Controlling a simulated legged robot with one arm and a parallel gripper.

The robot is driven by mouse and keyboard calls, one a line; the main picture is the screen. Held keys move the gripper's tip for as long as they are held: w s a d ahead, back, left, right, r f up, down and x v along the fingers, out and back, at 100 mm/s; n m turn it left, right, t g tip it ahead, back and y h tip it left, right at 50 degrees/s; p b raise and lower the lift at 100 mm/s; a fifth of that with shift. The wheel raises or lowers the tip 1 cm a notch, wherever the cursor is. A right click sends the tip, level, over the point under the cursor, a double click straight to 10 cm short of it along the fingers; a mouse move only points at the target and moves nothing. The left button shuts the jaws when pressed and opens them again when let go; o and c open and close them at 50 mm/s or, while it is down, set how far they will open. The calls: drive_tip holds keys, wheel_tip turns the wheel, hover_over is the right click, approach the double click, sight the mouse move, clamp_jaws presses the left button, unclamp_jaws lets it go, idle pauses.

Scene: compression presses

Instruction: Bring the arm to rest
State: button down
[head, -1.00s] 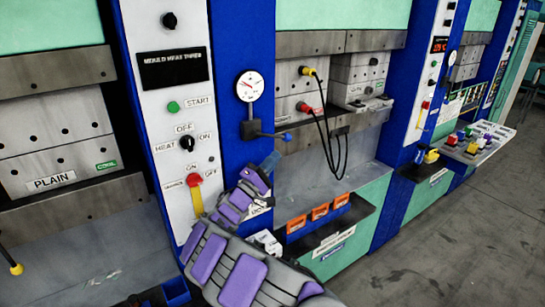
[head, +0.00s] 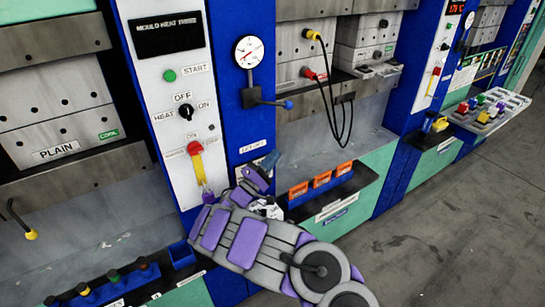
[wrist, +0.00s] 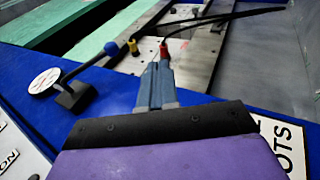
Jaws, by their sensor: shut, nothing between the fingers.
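My arm, grey with purple pads, reaches up from the lower right of the head view to the press panel. My gripper (head: 270,161) is at its end, in front of the blue column, just right of the white control panel (head: 165,90). Its blue-grey fingers are together with nothing between them. They also show closed in the wrist view (wrist: 156,86), pointing toward the press plates. In the head view, the fingertips are small, and I cannot tell whether they touch the column. Part of a label behind my wrist is hidden.
Close by are a red knob with a yellow lever (head: 197,160), a gauge (head: 249,52) and a blue-tipped lever (head: 270,101). Black cables (head: 336,120) hang behind. The floor (head: 440,230) at right is clear.

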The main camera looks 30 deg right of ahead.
drive_tip(key=s+d+r+m+g, duration=0.6)
drive_tip(key=s+d+r+g, duration=0.2)
drive_tip(key=s+r+g, duration=0.35)
drive_tip(key=s+a+r+m+g+y, duration=0.15)
drive_tip(key=s+y, duration=0.25)
drive_tip(key=s, duration=0.5)
drive_tip(key=s+r+m+g+y, duration=0.2)
drive_tip(key=s+m+y, duration=0.15)
drive_tip(key=s, duration=0.55)
drive_tip(key=s+a+f+n+y, duration=0.1)
drive_tip(key=s+a+f+y, duration=0.35)
drive_tip(key=s, duration=0.25)
drive_tip(key=s+a+f+n+t+y, duration=0.1)
drive_tip(key=s+a+f+t+y, duration=0.1)
drive_tip(key=a, duration=0.5)
drive_tip(key=s+a+f+n+t+y, duration=0.2)
drive_tip(key=s+a+f+y, duration=0.1)
drive_tip(key=a, duration=0.5)
drive_tip(key=s+a+f+n+t+y, duration=0.2)
drive_tip(key=s+a+f+y, duration=0.1)
drive_tip(key=a, duration=0.5)
drive_tip(key=s+y, duration=0.1)
drive_tip(key=y, duration=0.1)
drive_tip(key=shift+s+a+y, duration=0.25)
drive_tip(key=shift+s+y, duration=0.05)
drive_tip(key=shift+s, duration=0.1)
